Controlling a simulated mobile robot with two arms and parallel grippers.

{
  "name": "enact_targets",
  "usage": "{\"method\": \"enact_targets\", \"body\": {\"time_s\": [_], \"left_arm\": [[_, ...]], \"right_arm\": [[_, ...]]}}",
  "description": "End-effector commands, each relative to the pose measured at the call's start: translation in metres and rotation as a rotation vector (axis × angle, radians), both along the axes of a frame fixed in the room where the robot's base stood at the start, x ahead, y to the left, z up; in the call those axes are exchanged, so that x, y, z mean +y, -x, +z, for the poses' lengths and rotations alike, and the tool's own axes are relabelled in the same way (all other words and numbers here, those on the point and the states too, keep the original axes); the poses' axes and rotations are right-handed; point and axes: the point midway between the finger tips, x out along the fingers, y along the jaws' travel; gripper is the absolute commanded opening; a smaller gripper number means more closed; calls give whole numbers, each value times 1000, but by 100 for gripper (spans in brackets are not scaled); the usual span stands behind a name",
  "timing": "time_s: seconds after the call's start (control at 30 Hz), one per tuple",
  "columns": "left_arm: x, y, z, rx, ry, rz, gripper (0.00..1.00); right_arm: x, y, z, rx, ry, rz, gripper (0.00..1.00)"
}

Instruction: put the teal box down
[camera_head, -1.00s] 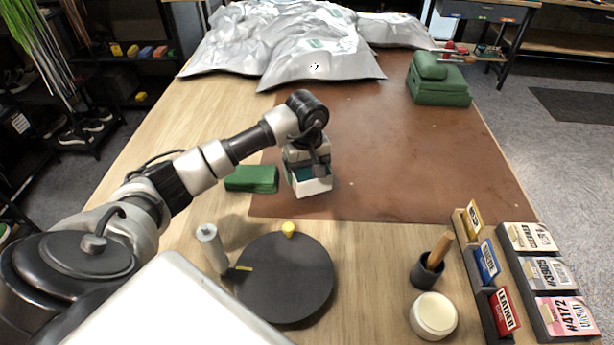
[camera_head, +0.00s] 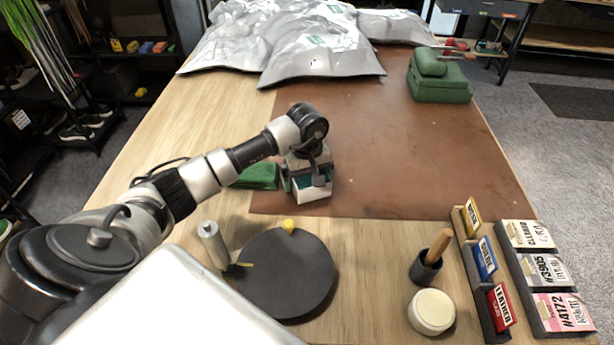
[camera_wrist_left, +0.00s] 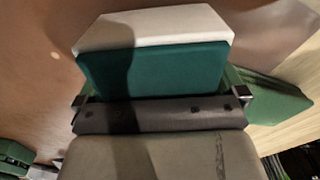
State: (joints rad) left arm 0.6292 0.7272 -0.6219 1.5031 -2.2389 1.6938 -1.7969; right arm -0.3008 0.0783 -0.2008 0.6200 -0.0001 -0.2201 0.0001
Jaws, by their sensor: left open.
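The teal box (camera_head: 315,193), with a white lower part, stands on the brown mat near its left front corner. It also shows in the left wrist view (camera_wrist_left: 155,68), teal nearest the gripper and white beyond. My left gripper (camera_head: 309,178) is directly over the box, with its jaws open on either side of it. Its fingers are partly hidden, and I cannot tell whether they touch the box. My right gripper is not in view.
A green block (camera_head: 258,176) lies just left of the gripper. A dark round disc (camera_head: 285,275) with a yellow knob is in front. Silver bags (camera_head: 320,60) lie at the back, green blocks (camera_head: 440,88) at the back right. The mat's middle (camera_head: 420,150) is clear.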

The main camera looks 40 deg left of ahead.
Motion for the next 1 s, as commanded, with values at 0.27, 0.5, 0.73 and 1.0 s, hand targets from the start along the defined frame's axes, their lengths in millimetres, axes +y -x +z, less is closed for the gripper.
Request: {"method": "enact_targets", "body": {"time_s": [0.27, 0.5, 0.73, 1.0], "left_arm": [[1, -2, 40, -8, -2, 0, 100], [0, -1, 91, -6, -1, 0, 100], [0, 0, 118, -1, -1, 0, 100], [0, 0, 122, 1, 1, 0, 100]], "right_arm": [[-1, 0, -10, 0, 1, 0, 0], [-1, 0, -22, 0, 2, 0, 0], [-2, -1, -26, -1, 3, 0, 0], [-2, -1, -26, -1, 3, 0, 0]]}}
